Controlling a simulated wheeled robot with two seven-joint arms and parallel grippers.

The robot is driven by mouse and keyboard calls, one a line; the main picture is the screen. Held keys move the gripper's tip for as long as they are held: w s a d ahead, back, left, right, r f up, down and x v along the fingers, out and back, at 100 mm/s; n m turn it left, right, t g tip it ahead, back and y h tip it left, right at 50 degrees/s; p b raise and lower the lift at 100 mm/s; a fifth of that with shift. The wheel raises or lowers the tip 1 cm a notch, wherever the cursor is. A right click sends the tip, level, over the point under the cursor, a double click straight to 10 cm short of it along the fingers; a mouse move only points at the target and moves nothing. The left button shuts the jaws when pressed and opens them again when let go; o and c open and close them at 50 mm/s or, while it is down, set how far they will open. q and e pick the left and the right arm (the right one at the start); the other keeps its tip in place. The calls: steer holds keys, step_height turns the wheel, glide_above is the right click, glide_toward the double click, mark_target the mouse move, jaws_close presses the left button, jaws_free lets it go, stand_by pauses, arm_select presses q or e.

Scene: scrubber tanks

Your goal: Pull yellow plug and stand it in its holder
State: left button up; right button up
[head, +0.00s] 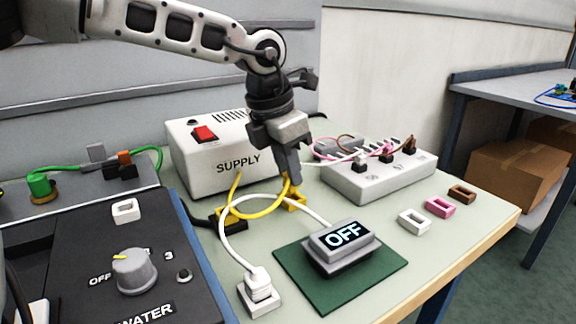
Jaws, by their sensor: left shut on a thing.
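My left gripper (291,180) comes down from above in the middle of the head view. It is shut on the yellow plug (288,183), which is mostly hidden by the fingers. A yellow holder (297,202) sits on the table just under the fingertips. I cannot tell whether the plug is seated in it or just above it. The yellow cable (246,217) loops from the plug toward the left, in front of the white SUPPLY box (212,165). My right gripper is not in view.
A white plug (258,281) stands in a white holder in front. An OFF display (343,237) sits on a green mat (381,267). A white socket block (378,180) with plugs is behind right. White (415,221), pink (440,206) and brown (461,193) holders lie right. The WATER panel (100,255) is left.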

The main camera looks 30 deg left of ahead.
arm_select(q)
steer(key=shift+s+b+x, duration=0.2)
steer(key=shift+b+x, duration=0.7)
steer(key=shift+x, duration=0.05)
steer(key=shift+a+f, duration=0.1)
steer(key=o, duration=1.5)
steer(key=p+v, duration=0.2)
steer(key=w+p+v, duration=0.1)
steer(key=p+v, duration=0.1)
steer(key=v, duration=0.1)
steer(key=d+p+v, duration=0.1)
steer(key=p+v, duration=0.1)
steer(key=v, duration=0.1)
steer(key=shift+w+a+r, duration=0.1)
steer(key=shift+w+r, duration=0.25)
steer(key=shift+r, duration=0.15)
